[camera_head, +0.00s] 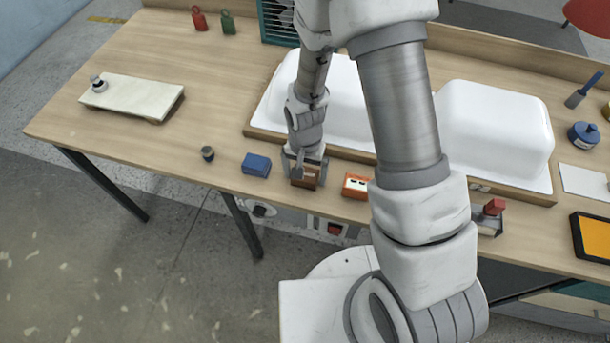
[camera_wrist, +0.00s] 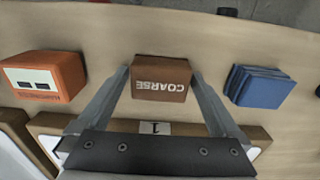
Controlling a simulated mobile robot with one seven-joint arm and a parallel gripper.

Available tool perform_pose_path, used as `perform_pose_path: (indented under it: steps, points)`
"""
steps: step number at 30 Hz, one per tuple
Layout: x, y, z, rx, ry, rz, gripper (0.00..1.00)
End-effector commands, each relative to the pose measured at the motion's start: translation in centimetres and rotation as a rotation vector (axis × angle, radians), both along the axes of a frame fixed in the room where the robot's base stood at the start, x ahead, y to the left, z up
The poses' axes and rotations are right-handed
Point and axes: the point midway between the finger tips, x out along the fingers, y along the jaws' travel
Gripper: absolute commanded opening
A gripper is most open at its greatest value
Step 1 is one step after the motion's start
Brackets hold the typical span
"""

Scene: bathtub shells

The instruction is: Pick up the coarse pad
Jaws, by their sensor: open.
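The coarse pad (camera_wrist: 161,72) is a brown block with white "COARSE" lettering, upside down in the wrist view. It rests on the wooden table near its front edge. It also shows in the head view (camera_head: 304,178), partly hidden by my gripper (camera_head: 305,164). In the wrist view my gripper (camera_wrist: 160,80) is open, with one finger on each side of the pad. Small gaps seem to show between the fingers and the pad; I cannot tell whether either touches.
A blue stack (camera_head: 256,165) lies left of the pad and an orange box (camera_head: 356,186) lies right of it. Behind are white tub shells (camera_head: 494,130) on wooden boards. A small dark cylinder (camera_head: 208,153) stands farther left, with bare tabletop around it.

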Motion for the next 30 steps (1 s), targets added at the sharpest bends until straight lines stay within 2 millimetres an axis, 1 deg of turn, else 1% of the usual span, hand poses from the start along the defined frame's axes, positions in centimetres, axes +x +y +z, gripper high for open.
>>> perform_pose_path:
  steps: [1,2,3,5,6,8,9,13,14,23,26,30]
  points:
    - [0.0,0.0,0.0,0.0,0.0,0.0,1.0]
    - [0.0,0.0,0.0,0.0,0.0,0.0,0.95]
    - [0.0,0.0,0.0,0.0,0.0,0.0,0.87]
    - [0.0,0.0,0.0,0.0,0.0,0.0,0.77]
    - [0.0,0.0,0.0,0.0,0.0,0.0,0.69]
    - [0.0,0.0,0.0,0.0,0.0,0.0,0.59]
    - [0.0,0.0,0.0,0.0,0.0,0.0,0.51]
    - [0.0,0.0,0.0,0.0,0.0,0.0,0.28]
    - [0.0,0.0,0.0,0.0,-0.001,0.0,0.27]
    - [0.1,0.0,0.3,0.001,-0.001,0.0,0.26]
    - [0.1,0.0,0.9,0.001,-0.004,0.0,0.26]
    - [0.1,0.0,2.3,0.001,-0.005,0.0,0.26]
